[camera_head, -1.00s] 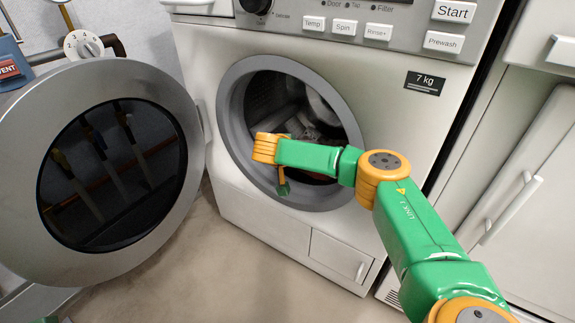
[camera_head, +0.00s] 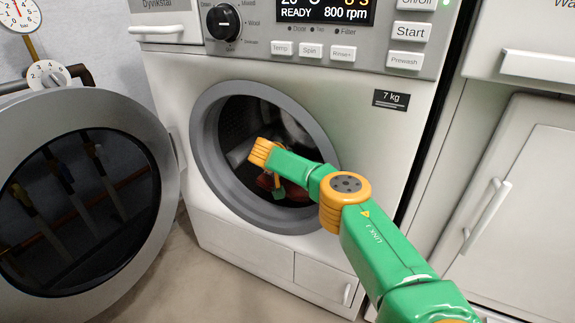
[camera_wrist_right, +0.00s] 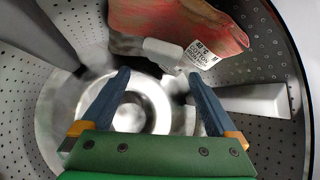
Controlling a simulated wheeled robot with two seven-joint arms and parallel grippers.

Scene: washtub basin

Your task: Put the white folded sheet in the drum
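The drum (camera_head: 235,125) is open in the front of the washing machine; its perforated wall (camera_wrist_right: 275,60) surrounds my right gripper (camera_wrist_right: 158,74) in the right wrist view. That gripper is open, its two blue fingers spread and nothing seen between them. In the head view, the right gripper's green body (camera_head: 278,188) is inside the round opening; its fingers are hidden. A small white block-like thing (camera_wrist_right: 165,52) shows just beyond the fingertips; I cannot tell if it is the white folded sheet. My left gripper is not in view.
A reddish cloth (camera_wrist_right: 165,20) with a printed white label lies in the drum beyond the fingers. A pale drum paddle (camera_wrist_right: 255,100) juts in at right. The round door (camera_head: 80,195) stands open at left. The opening's grey rim (camera_head: 205,165) surrounds my arm.

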